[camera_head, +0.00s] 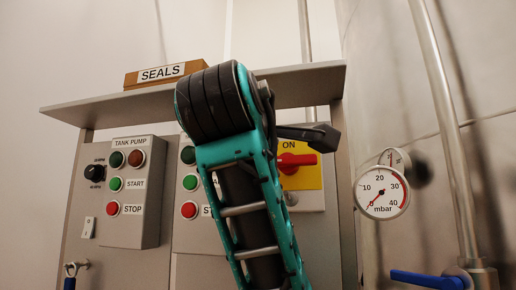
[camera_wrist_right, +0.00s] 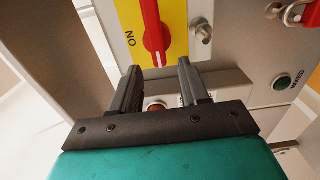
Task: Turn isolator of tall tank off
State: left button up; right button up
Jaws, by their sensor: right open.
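The isolator is a red rotary handle (camera_head: 296,160) on a yellow plate (camera_head: 306,180) marked ON. In the head view my right arm covers its left side. The right wrist view shows the red handle (camera_wrist_right: 153,32) and yellow plate (camera_wrist_right: 178,28) close up, with ON beside the handle. My right gripper (camera_wrist_right: 158,66) is open and empty. Its two dark fingers point at the isolator, and the handle's near end lies between the fingertips in that picture. I cannot tell whether they touch it. In the head view the gripper (camera_head: 318,134) is at the isolator's upper right. My left gripper is not in view.
A TANK PUMP box (camera_head: 130,190) with buttons is at left, and a second button box is partly behind my arm. A shelf (camera_head: 110,108) with a SEALS box (camera_head: 152,74) overhangs the panel. A pressure gauge (camera_head: 382,192), pipe (camera_head: 445,110) and blue-handled valve (camera_head: 428,279) stand right.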

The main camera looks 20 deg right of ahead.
jog(key=b+v, duration=0.1)
jog(key=v, duration=0.6)
jog(key=shift+s+a, duration=0.2)
dwell(0.4)
